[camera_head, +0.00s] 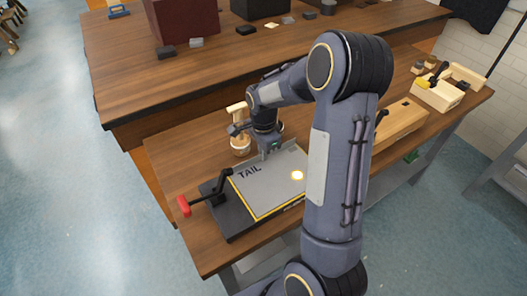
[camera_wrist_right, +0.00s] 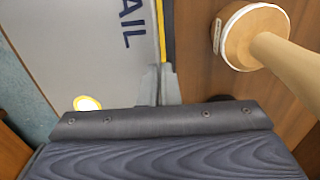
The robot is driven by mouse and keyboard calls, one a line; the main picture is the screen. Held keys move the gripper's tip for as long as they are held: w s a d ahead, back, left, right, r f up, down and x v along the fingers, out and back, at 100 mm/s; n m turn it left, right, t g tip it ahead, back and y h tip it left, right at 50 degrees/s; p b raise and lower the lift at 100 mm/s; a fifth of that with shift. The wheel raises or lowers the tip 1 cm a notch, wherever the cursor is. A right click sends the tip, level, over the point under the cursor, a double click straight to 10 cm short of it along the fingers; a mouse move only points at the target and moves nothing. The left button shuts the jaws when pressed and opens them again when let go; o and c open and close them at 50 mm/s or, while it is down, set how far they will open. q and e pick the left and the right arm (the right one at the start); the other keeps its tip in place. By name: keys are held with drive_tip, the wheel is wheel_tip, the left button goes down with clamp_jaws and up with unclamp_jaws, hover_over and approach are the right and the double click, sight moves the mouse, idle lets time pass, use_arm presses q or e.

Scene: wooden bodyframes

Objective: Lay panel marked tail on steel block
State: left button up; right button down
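The grey panel marked TAIL (camera_head: 262,188), with a yellow edge, is over a dark block (camera_head: 236,228), which I take as the steel block. I cannot tell whether the panel rests fully on it. The right arm hides the panel's right part. My right gripper (camera_head: 267,151) is at the panel's far edge, pointing down. In the wrist view the panel (camera_wrist_right: 92,45) shows part of its lettering, and the fingers (camera_wrist_right: 160,85) are close together on either side of its yellow edge, pinching it. My left gripper is not in view.
A red-handled clamp (camera_head: 203,197) stands at the block's left end. A wooden mallet (camera_head: 239,138) stands just behind the panel, also beside the fingers in the wrist view (camera_wrist_right: 255,35). The bench's left front is clear.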

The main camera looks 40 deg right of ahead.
idle(0.3)
drive_tip(key=c, duration=1)
unclamp_jaws()
drive_tip(key=shift+c, duration=0.2)
drive_tip(key=shift+r+p, duration=2.8)
drive_tip(key=shift+r, duration=0.7)
